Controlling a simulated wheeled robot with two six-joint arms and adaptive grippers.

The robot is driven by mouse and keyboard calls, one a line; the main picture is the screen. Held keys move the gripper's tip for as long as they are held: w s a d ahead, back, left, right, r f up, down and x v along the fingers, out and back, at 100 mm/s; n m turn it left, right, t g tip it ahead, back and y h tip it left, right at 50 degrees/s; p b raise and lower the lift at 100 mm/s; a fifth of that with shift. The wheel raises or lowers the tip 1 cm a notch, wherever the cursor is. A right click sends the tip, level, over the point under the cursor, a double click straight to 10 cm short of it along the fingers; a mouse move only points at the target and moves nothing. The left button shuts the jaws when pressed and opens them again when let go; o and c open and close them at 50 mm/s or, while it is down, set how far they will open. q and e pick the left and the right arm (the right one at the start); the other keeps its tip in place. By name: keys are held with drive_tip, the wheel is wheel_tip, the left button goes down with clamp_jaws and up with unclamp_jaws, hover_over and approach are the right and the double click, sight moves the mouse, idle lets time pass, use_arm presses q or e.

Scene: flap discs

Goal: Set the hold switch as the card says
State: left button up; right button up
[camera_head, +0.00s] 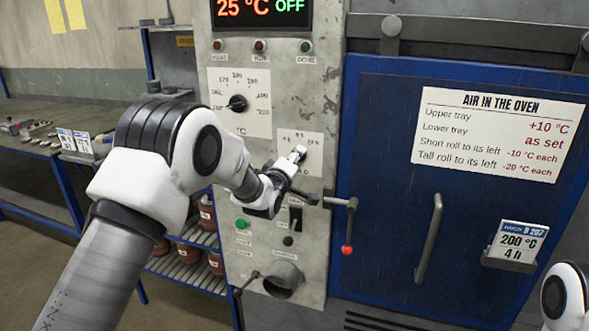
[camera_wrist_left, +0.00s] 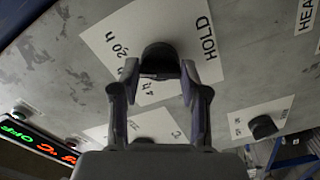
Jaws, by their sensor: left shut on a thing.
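The hold switch, a dark knob (camera_wrist_left: 160,55), sits on a white plate (camera_wrist_left: 205,30) marked HOLD, with hour marks such as 4 h and 20 h partly visible. My left gripper (camera_wrist_left: 160,70) has its two fingers closed on opposite sides of the knob. In the head view the left gripper (camera_head: 297,156) reaches the panel and hides the knob; the plate (camera_head: 312,143) shows around it. Which mark the knob points at cannot be told. The card (camera_head: 518,241) on the oven door reads Batch B 207, 200 °C, 4 h. My right gripper is out of view.
The temperature dial (camera_head: 237,103) is left of the hold switch. The display (camera_head: 262,12) reads 25 °C OFF. A lever with a red knob (camera_head: 347,249) and the door handle (camera_head: 429,238) stick out to the right. A notice (camera_head: 497,134) hangs on the blue door (camera_head: 385,120).

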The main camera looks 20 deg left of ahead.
use_arm(q)
drive_tip(key=shift+f+m+b, duration=0.15)
drive_tip(key=shift+m+b, duration=0.95)
drive_tip(key=shift+m, duration=0.5)
drive_tip(key=o, duration=1.1)
drive_tip(key=shift+o, duration=0.2)
drive_tip(key=s, duration=1.2)
drive_tip(key=shift+a, duration=0.2)
